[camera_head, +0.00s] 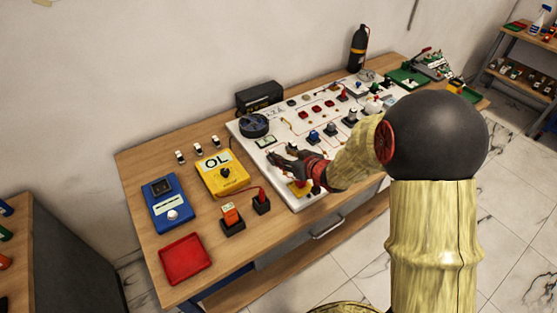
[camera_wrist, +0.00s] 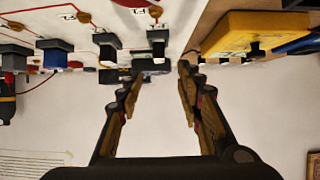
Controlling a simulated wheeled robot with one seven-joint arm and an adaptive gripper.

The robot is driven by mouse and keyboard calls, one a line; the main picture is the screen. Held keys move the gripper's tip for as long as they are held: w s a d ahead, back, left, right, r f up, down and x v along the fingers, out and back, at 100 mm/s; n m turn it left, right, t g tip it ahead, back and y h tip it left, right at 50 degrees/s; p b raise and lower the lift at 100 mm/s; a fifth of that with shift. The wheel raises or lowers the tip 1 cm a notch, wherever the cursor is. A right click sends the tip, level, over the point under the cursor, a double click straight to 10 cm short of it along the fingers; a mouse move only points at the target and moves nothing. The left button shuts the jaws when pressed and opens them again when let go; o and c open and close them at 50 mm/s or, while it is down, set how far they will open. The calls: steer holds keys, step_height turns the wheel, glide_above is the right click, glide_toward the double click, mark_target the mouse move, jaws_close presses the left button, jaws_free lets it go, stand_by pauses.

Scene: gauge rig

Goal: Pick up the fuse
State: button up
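My gripper (camera_head: 281,162) is over the left part of the white panel (camera_head: 247,130) in the head view. In the wrist view my gripper (camera_wrist: 158,78) is open, its two fingers apart. A dark block (camera_wrist: 152,65) shows between and just beyond the fingertips; I cannot tell whether they touch it. I cannot say for certain which small part is the fuse. Small black-and-white pieces, among them one piece (camera_head: 198,147), stand in a row on the wooden bench (camera_head: 145,152). My arm hides part of the panel.
A yellow meter (camera_head: 222,172), a blue box (camera_head: 168,203), a red tray (camera_head: 185,258) and an orange-topped block (camera_head: 231,215) stand left of the panel. A black case (camera_head: 259,96) and a black bottle (camera_head: 358,49) stand behind it. Several blocks and knobs crowd the panel.

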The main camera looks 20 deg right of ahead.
steer(key=x, duration=0.2)
steer(key=shift+w+a+f+b, duration=0.2)
steer(key=shift+f+b, duration=0.1)
steer(key=shift+b, duration=0.1)
steer(key=x, duration=0.1)
steer(key=b+x, duration=0.1)
steer(key=x, duration=0.1)
steer(key=b+x, duration=0.1)
steer(key=shift+d+f, duration=0.2)
steer(key=shift+f, duration=0.2)
steer(key=shift+w+a+f, duration=0.1)
steer(key=shift+w, duration=0.25)
steer(key=c, duration=0.3)
jaws_close()
